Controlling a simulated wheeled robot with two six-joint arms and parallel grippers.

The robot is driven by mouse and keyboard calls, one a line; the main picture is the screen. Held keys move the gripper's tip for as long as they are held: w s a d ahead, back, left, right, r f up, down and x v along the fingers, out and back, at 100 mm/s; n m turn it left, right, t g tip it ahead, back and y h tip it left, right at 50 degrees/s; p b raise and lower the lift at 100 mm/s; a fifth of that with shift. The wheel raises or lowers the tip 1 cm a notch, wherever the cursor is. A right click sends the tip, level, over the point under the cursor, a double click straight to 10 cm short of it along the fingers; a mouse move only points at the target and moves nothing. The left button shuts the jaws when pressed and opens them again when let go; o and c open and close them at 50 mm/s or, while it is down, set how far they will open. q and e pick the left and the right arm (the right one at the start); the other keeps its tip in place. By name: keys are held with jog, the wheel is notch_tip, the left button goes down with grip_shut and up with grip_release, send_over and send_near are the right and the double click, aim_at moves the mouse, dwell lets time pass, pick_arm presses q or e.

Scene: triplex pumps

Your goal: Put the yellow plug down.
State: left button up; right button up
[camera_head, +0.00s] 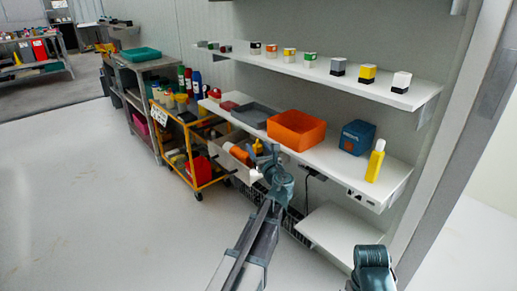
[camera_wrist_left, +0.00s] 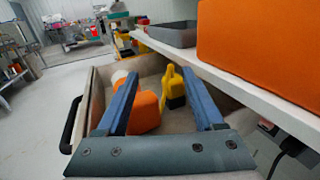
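A yellow piece with a black base, which looks like the yellow plug, lies in the open grey-white drawer (camera_head: 238,168). In the left wrist view the plug (camera_wrist_left: 169,80) is beside the right finger's tip; I cannot tell if they touch. My left gripper (camera_head: 265,152) is over the drawer, its two blue fingers (camera_wrist_left: 154,80) spread apart with nothing clamped between them. In the head view the small yellow patch by the fingers (camera_head: 258,146) is partly hidden. My right gripper is not in view; only part of my right arm shows at the lower right.
An orange bin (camera_head: 296,130), grey tray (camera_head: 254,115), blue box (camera_head: 357,137) and yellow bottle (camera_head: 375,161) stand on the white shelf. An orange object (camera_wrist_left: 146,113) lies in the drawer. A yellow cart (camera_head: 201,165) stands to the left. The floor is clear.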

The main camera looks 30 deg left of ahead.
pick_arm(q)
jog(key=shift+s+f, duration=0.2)
jog(key=shift+w+r+p, duration=0.1)
jog(key=shift+r+p, duration=0.45)
jog(key=shift+p, duration=0.1)
jog(key=v, duration=1.2)
jog(key=s+d+f+n+g+h, duration=0.2)
jog(key=s+d+f+n+g, duration=0.15)
jog(key=f+n, duration=0.35)
jog(key=s+d+f+n+g+h, duration=0.3)
jog(key=s+d+f+n, duration=0.1)
jog(key=f+n, duration=0.3)
jog(key=s+d+f+n+g+h, duration=0.3)
jog(key=s+d+n, duration=0.1)
jog(key=s+d, duration=0.3)
jog(key=s+d+f+n+g+h, duration=0.3)
jog(key=s+d+f+n, duration=0.1)
jog(key=s+d, duration=0.3)
jog(key=shift+d+f+n, duration=0.35)
jog(key=shift+d+n, duration=0.35)
jog(key=shift+d, duration=0.35)
